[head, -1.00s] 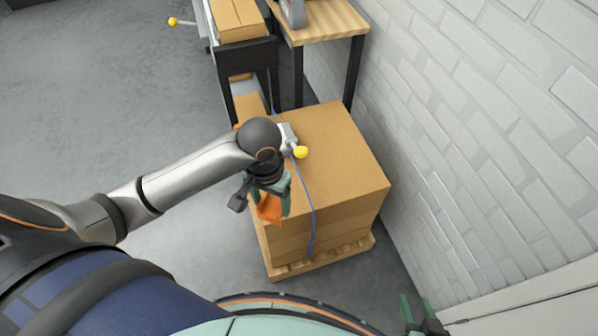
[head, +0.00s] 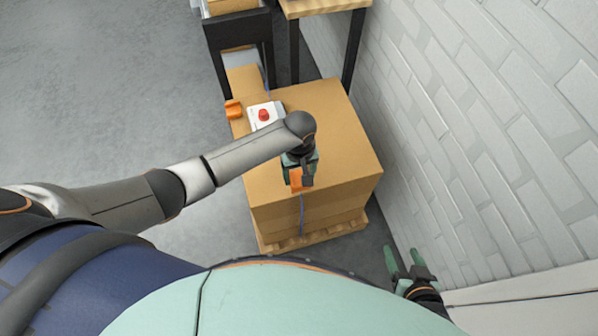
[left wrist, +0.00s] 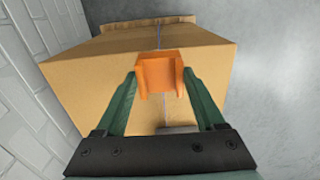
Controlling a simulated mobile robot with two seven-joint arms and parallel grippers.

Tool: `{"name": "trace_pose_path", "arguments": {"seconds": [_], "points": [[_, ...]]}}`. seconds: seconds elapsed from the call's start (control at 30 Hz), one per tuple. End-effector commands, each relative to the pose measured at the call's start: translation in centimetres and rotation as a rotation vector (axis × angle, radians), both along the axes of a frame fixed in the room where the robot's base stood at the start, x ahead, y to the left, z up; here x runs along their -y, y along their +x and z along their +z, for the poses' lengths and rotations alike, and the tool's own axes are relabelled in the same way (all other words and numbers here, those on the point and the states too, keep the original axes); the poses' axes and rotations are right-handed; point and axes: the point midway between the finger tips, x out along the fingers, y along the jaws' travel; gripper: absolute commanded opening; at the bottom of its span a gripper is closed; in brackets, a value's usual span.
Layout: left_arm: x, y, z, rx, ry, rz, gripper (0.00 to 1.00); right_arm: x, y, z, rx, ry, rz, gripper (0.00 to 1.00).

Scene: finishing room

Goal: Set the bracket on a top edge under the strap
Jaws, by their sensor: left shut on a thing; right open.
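My left gripper (head: 299,172) is shut on an orange bracket (head: 296,181) at the near top edge of the carton stack (head: 345,150). In the left wrist view the bracket (left wrist: 158,73) sits between the two green fingers, overlapping the edge. The thin blue strap (head: 302,215) runs down the near face below the bracket. In the left wrist view the strap (left wrist: 158,36) shows above and below the bracket; whether it passes over or behind it is hidden. A second orange bracket (head: 234,109) is at the left top edge. My right gripper (head: 402,252) is open and empty.
A white box with a red button (head: 264,115) stands at the left of the carton top. The stack rests on a wooden pallet (head: 275,246). A white brick wall (head: 480,150) is close on the right. Dark-legged tables stand behind; the floor at left is clear.

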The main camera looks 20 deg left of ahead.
Motion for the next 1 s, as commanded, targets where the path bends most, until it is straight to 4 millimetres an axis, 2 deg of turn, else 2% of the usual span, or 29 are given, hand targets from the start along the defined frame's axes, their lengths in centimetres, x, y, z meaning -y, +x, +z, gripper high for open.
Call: {"name": "trace_pose_path", "arguments": {"seconds": [0.27,1.0], "points": [[0.0,0.0,-1.0,0.001,0.001,-0.001,0.18,0.0,0.0,-1.2,-0.001,0.0,0.0,0.67],[-0.1,0.0,-5.3,0.001,0.001,-0.002,0.18,0.0,0.0,-6.5,-0.001,0.0,0.0,0.67]]}}
